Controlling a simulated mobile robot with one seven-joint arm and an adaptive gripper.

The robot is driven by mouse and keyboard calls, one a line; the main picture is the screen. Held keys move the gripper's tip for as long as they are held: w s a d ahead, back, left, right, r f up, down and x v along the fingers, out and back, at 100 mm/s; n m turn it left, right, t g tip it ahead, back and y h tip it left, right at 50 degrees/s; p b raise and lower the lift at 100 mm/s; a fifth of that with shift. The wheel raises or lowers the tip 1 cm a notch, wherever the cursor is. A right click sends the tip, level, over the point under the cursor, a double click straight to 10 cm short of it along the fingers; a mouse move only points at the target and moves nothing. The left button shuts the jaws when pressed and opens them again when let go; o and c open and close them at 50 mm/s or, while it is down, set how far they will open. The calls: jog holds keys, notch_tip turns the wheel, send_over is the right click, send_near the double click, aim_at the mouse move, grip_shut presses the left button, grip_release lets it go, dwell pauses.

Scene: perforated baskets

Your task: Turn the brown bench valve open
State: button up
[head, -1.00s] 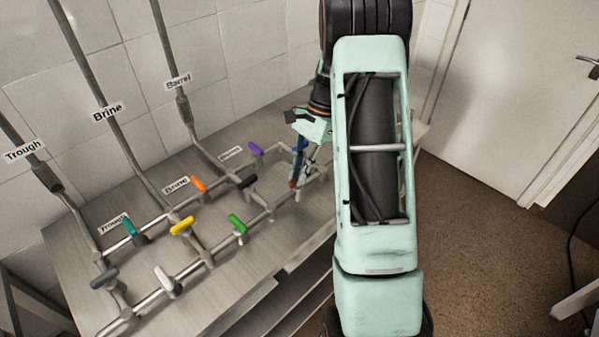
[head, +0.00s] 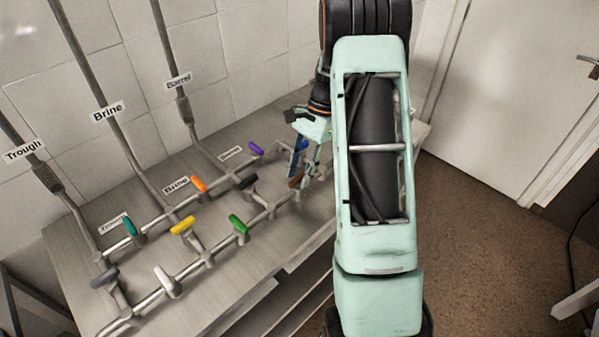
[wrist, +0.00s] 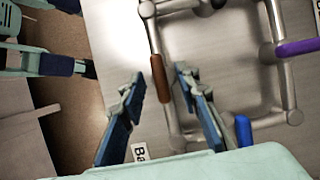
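The brown valve handle (head: 295,181) sits on the front pipe of the bench, partly hidden by my gripper in the head view. In the wrist view the brown handle (wrist: 158,80) lies lengthwise along its pipe, between the two blue-padded fingers. My gripper (wrist: 161,88) is open, with a finger on each side of the handle and visible gaps to both. In the head view my gripper (head: 304,168) points down at the right end of the pipework. I cannot tell how far the fingertips reach down past the handle.
A blue handle (wrist: 243,131) is close beside the right finger in the wrist view. Purple (head: 256,149), black (head: 248,182) and green (head: 238,224) handles stand on nearby pipes. Tiled wall lies behind; open floor (head: 470,240) is to the right.

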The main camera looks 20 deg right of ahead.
jog(key=v, duration=1.2)
